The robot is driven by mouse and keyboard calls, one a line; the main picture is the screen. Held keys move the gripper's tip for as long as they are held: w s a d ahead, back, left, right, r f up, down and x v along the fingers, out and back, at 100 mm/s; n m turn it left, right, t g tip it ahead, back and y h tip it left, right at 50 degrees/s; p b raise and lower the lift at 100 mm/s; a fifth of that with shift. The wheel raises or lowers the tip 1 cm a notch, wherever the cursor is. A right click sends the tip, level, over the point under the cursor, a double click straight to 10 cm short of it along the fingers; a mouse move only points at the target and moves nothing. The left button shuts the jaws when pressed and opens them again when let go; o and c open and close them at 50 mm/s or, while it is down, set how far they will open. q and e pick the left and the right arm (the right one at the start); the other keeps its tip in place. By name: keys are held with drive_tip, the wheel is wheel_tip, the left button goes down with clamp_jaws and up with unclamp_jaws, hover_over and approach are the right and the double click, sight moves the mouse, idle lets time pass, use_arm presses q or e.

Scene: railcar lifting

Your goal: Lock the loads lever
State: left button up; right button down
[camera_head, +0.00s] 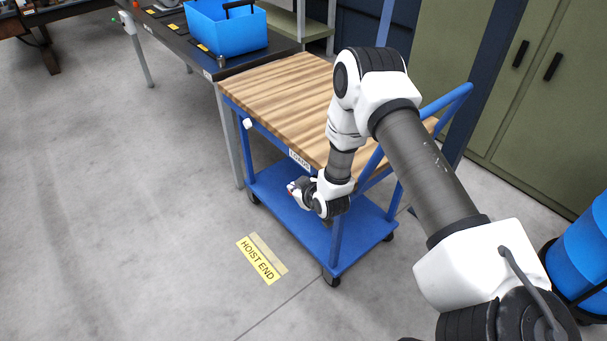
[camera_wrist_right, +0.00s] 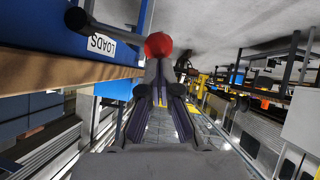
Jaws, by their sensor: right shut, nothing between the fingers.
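The loads lever shows in the right wrist view as a dark bar with a red ball knob (camera_wrist_right: 158,45), beside the white LOADS label (camera_wrist_right: 101,44). The bar runs from a dark round pivot at the left to the knob. The label (camera_head: 299,160) also shows in the head view, on the front edge of the cart (camera_head: 285,85). My right gripper (camera_head: 298,190) is low at that edge, below the label. In the wrist view its fingers (camera_wrist_right: 158,70) are together and empty, with their tips at the knob; I cannot tell whether they touch it. My left gripper is not in view.
The cart has a wooden top and a blue lower shelf (camera_head: 275,190). A bench (camera_head: 185,45) with a blue bin (camera_head: 225,25) stands behind it. Green cabinets (camera_head: 510,80) are at the right. A yellow HOIST END floor label (camera_head: 260,259) lies on open floor.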

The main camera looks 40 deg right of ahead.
use_arm(q)
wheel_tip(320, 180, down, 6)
drive_tip(key=b, duration=0.5)
drive_tip(key=shift+b, duration=0.4)
use_arm(e)
wheel_tip(320, 180, down, 8)
drive_tip(key=n+t+h, duration=0.1)
drive_tip(key=n+h, duration=0.3)
drive_tip(key=h, duration=0.1)
drive_tip(key=shift+a+f+t, duration=0.25)
drive_tip(key=shift+t, duration=0.05)
